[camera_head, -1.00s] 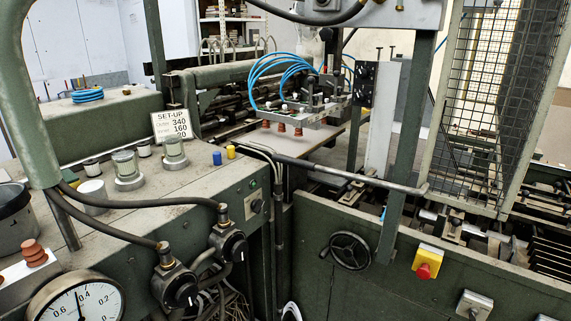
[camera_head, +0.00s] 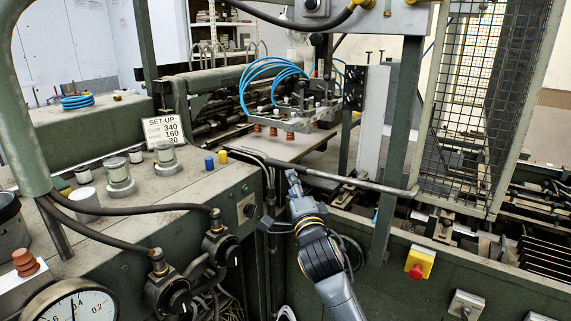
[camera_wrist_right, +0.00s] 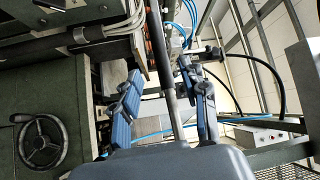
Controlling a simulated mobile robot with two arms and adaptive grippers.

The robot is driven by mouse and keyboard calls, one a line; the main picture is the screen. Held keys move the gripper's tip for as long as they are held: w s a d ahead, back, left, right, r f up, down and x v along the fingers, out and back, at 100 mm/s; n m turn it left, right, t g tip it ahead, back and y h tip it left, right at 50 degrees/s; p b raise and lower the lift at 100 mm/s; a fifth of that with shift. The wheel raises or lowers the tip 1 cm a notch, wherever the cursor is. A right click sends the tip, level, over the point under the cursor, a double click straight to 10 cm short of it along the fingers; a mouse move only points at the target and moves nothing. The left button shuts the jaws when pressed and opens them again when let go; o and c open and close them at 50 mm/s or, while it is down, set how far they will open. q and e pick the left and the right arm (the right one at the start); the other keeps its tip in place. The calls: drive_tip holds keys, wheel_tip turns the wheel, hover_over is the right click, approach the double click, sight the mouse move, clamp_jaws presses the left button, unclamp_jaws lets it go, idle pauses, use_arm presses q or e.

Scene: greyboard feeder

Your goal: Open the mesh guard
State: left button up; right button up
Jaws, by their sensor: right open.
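The mesh guard is a tall pale frame with dark wire mesh (camera_head: 460,110) at the right of the head view. It stands upright over the machine bed. A grey horizontal bar (camera_head: 345,181) runs from near the guard's lower left corner toward the left. My right gripper (camera_head: 291,183) is at the left part of this bar. In the right wrist view its two blue-grey fingers (camera_wrist_right: 164,105) are spread, and the bar (camera_wrist_right: 160,55) runs between them in the picture. I cannot tell whether they touch it. My left gripper is not in view.
A yellow box with a red button (camera_head: 420,263) is on the front panel. A handwheel (camera_wrist_right: 40,142) lies beside my right gripper. Hoses and knobs crowd the left cabinet (camera_head: 140,215).

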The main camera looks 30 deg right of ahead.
sight(287, 169)
drive_tip(key=p+x, duration=0.2)
drive_tip(key=x, duration=0.7)
drive_tip(key=shift+w+d+p, duration=0.15)
drive_tip(key=shift+w+p, duration=0.15)
drive_tip(key=shift+w, duration=0.2)
drive_tip(key=shift+c, duration=0.2)
clamp_jaws()
